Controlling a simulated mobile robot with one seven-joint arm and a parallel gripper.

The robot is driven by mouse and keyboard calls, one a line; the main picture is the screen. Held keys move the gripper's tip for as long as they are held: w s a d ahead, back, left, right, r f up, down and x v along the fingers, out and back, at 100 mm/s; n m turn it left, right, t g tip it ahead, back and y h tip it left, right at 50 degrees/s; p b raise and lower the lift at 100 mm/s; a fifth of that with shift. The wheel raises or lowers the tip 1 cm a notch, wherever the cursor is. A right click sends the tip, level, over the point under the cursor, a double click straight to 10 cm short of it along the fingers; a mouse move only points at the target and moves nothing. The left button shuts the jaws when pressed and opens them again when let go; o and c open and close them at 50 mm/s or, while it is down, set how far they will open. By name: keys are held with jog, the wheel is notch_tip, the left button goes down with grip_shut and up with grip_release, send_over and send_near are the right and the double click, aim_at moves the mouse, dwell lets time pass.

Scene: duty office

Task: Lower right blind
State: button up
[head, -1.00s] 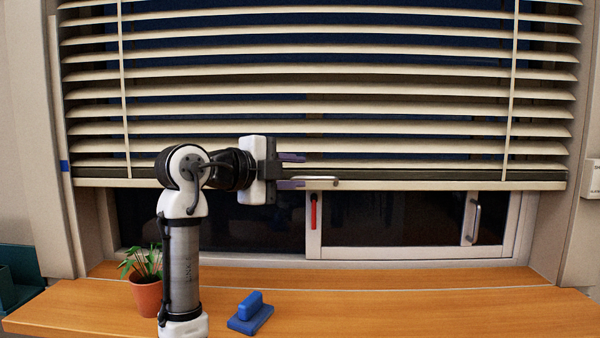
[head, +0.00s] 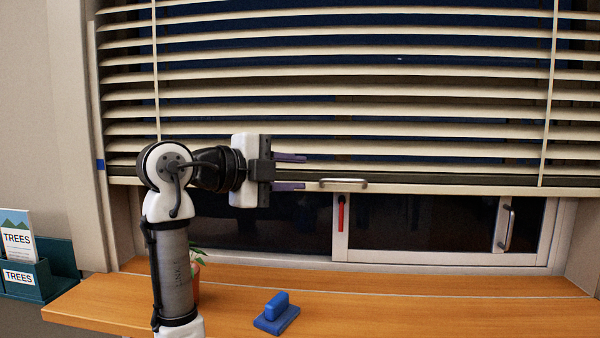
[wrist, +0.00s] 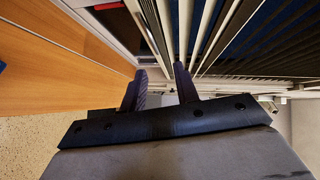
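The blind (head: 350,130) has cream slats and hangs over the upper part of the window, with its bottom rail (head: 450,188) above the sill. A metal handle (head: 343,182) is fixed on the bottom rail. My gripper (head: 305,172) is at the height of the lowest slats, to the left of the handle and apart from it in the picture. Its two purple fingers are spread, one above the other, with nothing seen between them. In the wrist view the gripper (wrist: 160,88) also shows parted fingers, with the blind's slats (wrist: 240,40) beyond to the right.
A wooden sill (head: 400,312) runs below the window and bears a blue block-like object (head: 277,312) and a potted plant (head: 196,260), partly behind my arm. The window has a red handle (head: 341,214) and a metal pull (head: 507,228). A teal leaflet holder (head: 60,270) stands at left.

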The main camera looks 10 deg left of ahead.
jog(key=shift+v, duration=1.5)
